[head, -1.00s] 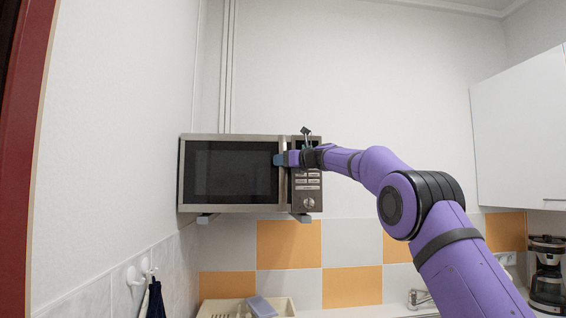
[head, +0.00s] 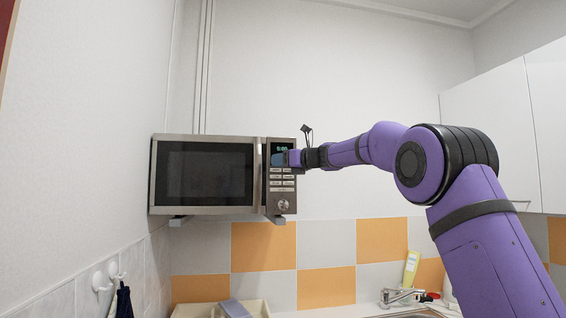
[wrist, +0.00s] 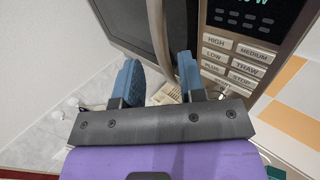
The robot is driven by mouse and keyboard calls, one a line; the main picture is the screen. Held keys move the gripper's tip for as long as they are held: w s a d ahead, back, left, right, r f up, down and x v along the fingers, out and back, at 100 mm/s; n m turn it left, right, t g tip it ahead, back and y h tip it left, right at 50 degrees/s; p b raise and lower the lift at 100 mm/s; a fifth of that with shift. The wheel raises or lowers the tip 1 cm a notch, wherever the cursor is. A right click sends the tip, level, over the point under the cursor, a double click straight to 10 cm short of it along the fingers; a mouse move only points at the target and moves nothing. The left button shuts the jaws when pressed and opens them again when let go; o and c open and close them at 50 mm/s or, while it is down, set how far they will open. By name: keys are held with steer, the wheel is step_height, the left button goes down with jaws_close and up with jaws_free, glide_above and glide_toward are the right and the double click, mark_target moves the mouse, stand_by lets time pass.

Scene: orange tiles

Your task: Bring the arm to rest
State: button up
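My gripper (head: 279,159) is in front of the control panel of the microwave (head: 202,211), just right of the door handle (head: 258,175). The purple arm reaches in from the right, stretched out. In the wrist view, the two blue fingers of my gripper (wrist: 158,80) stand apart with nothing between them. The handle (wrist: 158,35) runs down beyond the fingers, and the button panel (wrist: 240,55) is to their right. The microwave door looks closed. I cannot tell the exact gap between the fingers and the microwave front.
The microwave sits on wall brackets (head: 180,221). Below are a dish rack (head: 258,307) and a tap (head: 400,296). White cabinets (head: 490,130) hang at the right, and a dark cloth (head: 124,300) hangs on the left wall. The wall above the microwave is clear.

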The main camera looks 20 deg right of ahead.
steer(key=shift+s+d, duration=0.25)
stand_by(0.4)
